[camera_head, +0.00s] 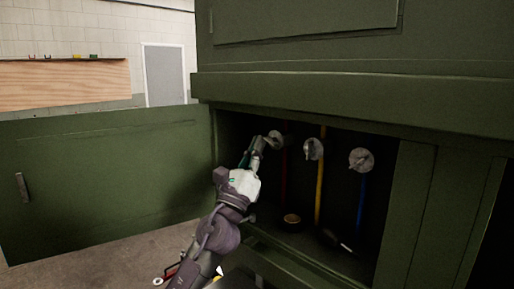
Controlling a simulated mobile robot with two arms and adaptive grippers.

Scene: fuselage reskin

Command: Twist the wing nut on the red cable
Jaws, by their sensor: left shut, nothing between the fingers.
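The red cable (283,175) hangs in the dark open bay of the green cabinet. A round grey metal disc with its wing nut (277,138) is at the top of this cable. My left gripper (266,141) reaches into the bay with its fingertips at the left side of this disc. It looks shut and empty. The fingertips and arm partly cover the wing nut, and I cannot tell whether they touch it. My right gripper is not in view.
A yellow cable (320,185) and a blue cable (361,198) hang to the right, each under its own wing nut disc (361,160). A round dark object with a yellow rim (292,219) rests on the bay floor. The green door (105,180) stands open at left.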

